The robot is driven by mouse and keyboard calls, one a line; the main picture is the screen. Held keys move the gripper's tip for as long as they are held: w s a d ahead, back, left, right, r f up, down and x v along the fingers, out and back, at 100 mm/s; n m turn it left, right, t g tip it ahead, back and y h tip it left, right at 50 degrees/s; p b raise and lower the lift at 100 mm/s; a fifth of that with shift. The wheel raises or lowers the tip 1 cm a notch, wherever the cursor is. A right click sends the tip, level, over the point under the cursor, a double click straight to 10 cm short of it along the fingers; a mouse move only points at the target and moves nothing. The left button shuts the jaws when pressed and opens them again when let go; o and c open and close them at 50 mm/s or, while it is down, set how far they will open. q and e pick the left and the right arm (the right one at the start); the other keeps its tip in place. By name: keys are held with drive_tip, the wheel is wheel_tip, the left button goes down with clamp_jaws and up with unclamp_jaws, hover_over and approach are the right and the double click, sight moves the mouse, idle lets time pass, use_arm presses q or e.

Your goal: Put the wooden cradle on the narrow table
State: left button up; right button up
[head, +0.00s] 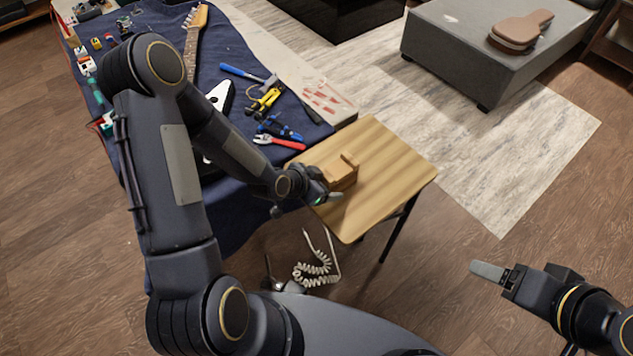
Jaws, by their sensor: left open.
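The wooden cradle (343,170) sits on the narrow table (387,165), near its left side, beside the large workbench. My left gripper (328,196) is open at the cradle's near left side, low over the table's edge. The gripper and wrist hide part of the cradle, and I cannot tell whether the fingers touch it. My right gripper (490,271) is out over the floor at the lower right, away from the table. One finger shows side-on, so its opening is unclear.
The workbench with a blue cloth (228,50) holds a guitar, hammer (246,74), yellow-handled tool (264,102) and red-handled pliers (279,142). A coiled white cable (316,268) lies on the floor. A grey bench (470,50) bears a brown guitar case (518,33). The narrow table's right half is clear.

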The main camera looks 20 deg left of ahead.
use_arm(q)
drive_tip(key=shift+s+a+r, duration=0.2)
drive_tip(key=shift+a+r, duration=0.05)
drive_tip(key=shift+r, duration=0.15)
drive_tip(key=s+a+r+n+y+p, duration=0.1)
drive_tip(key=s+a+r+y, duration=0.1)
drive_tip(key=s+a+r, duration=0.4)
drive_tip(key=s+a+r+n+y, duration=0.1)
drive_tip(key=s+a+r, duration=0.2)
drive_tip(key=r, duration=0.4)
drive_tip(key=s+d+r+n+g, duration=0.1)
drive_tip(key=s+r+n, duration=0.2)
drive_tip(key=s+r, duration=0.2)
drive_tip(key=s+d+r+n+g+h, duration=0.1)
drive_tip(key=s+d+r+n, duration=0.1)
drive_tip(key=s+r, duration=0.4)
drive_tip(key=s+n, duration=0.1)
drive_tip(key=s, duration=0.1)
drive_tip(key=shift+s+d+n+h, duration=0.25)
drive_tip(key=shift+s+n+h, duration=0.05)
drive_tip(key=shift+s, duration=0.05)
drive_tip(key=shift+r, duration=0.1)
drive_tip(key=shift+c, duration=0.3)
